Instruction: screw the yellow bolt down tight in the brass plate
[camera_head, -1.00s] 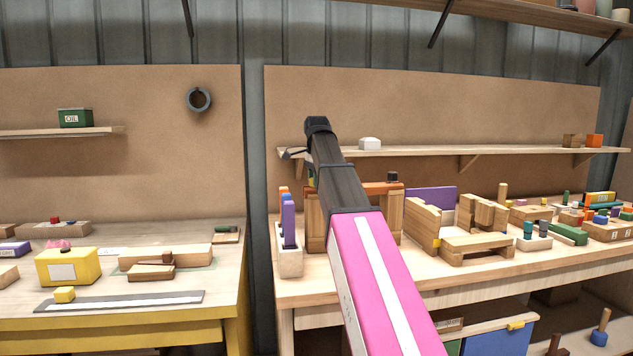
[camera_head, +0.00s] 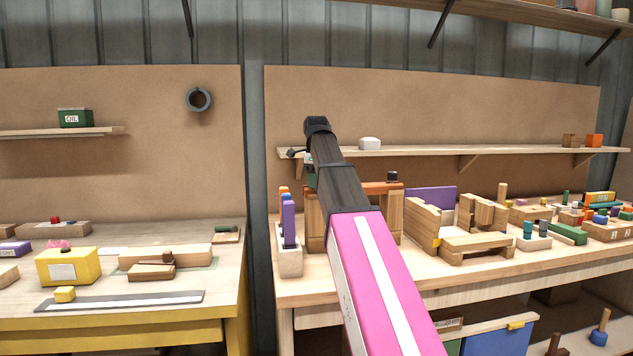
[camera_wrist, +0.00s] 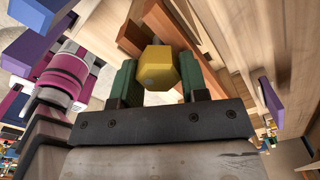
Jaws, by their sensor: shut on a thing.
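The yellow bolt (camera_wrist: 158,66) shows its six-sided head in the wrist view. My gripper (camera_wrist: 158,76) is shut on it, with one green finger on each side of the head. The bolt's shank is hidden behind the head. I cannot make out the brass plate in either view, nor tell how deep the bolt sits. In the head view my dark forearm hides most of the gripper and the bolt. Only a bit of green and a dark round part show left of the forearm, in front of the shelf edge.
A wooden frame with an orange-brown top bar (camera_head: 382,188) stands on the bench behind my arm. A block with purple and orange pieces (camera_head: 289,262) is left of it. Wooden blocks (camera_head: 478,246) stand to the right. A shelf (camera_head: 470,153) runs behind.

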